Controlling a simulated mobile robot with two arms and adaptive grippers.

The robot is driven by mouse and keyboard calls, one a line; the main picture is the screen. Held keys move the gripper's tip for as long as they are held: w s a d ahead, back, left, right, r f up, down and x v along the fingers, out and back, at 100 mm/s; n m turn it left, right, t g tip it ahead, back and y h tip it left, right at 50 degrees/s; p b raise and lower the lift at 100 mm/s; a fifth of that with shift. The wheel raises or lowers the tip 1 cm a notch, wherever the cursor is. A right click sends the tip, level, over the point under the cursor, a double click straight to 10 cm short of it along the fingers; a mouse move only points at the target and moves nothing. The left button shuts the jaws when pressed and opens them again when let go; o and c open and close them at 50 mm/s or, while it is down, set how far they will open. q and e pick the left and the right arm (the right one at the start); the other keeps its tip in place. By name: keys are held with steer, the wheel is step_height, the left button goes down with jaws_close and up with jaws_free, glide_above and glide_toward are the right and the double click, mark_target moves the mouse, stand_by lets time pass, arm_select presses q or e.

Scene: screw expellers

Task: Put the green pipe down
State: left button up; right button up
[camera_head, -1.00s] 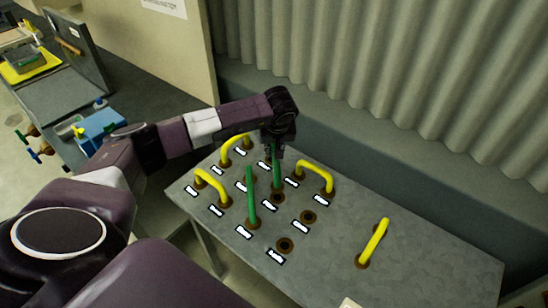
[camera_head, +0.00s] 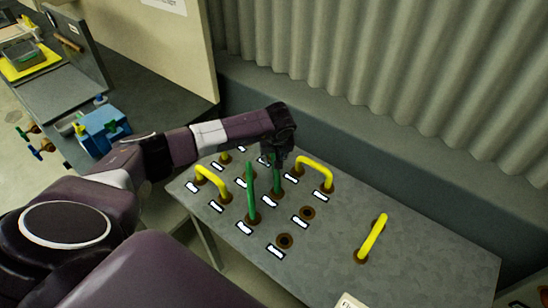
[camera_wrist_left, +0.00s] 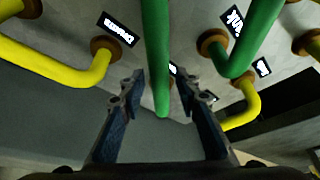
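A green pipe (camera_head: 277,180) stands upright on the table, its foot at a brown ringed hole. My left gripper (camera_head: 276,158) is over its upper part, which the fingers hide in the head view. In the left wrist view the pipe (camera_wrist_left: 157,60) runs between the two fingers (camera_wrist_left: 166,88), which are apart with a clear gap on the pipe's right side. A second green pipe (camera_head: 251,190) stands to the left, nearer me; a bent green pipe (camera_wrist_left: 262,28) also shows right in the wrist view. My right gripper is out of view.
The grey table (camera_head: 430,250) has several yellow bent pipes, one near the gripper (camera_head: 317,168) and one at right (camera_head: 372,238). Empty ringed holes (camera_head: 307,213) and white labels lie between. The table's right part is mostly clear. A corrugated wall (camera_head: 400,80) stands behind.

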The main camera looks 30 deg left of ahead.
arm_select(q)
steer(key=shift+r, duration=0.2)
steer(key=b+v, duration=0.3)
steer(key=v, duration=0.9)
steer(key=shift+f, duration=0.1)
stand_by(0.4)
